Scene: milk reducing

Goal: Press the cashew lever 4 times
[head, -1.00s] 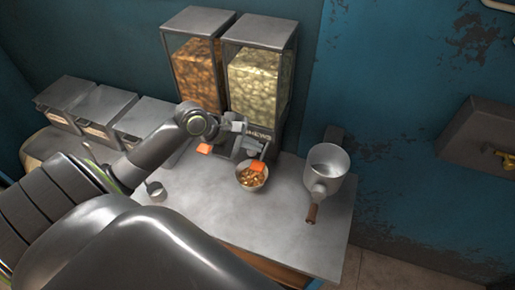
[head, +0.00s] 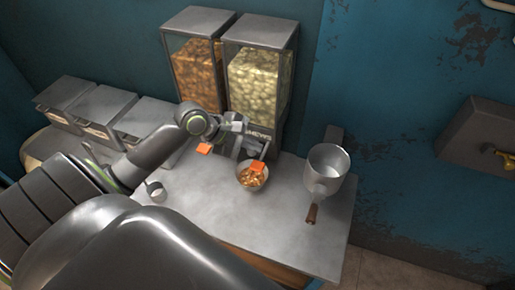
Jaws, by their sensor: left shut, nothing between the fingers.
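The cashew dispenser (head: 257,80) is the right one of two clear, metal-framed bins, filled with pale nuts. Its lever has an orange tab (head: 259,166) above the bowl. A small bowl (head: 241,185) with nuts in it stands under this tab. My left gripper (head: 253,148) is shut and empty, at the front of the cashew dispenser just above and behind the orange tab. Whether it touches the lever I cannot tell. My right gripper is not in view.
The left bin (head: 197,75) holds brown nuts and has its own orange tab (head: 204,148). A metal pot with a wooden handle (head: 326,172) is at the right. A small metal cup (head: 156,191) and several lidded boxes (head: 100,108) are at the left. The front of the counter (head: 285,225) is clear.

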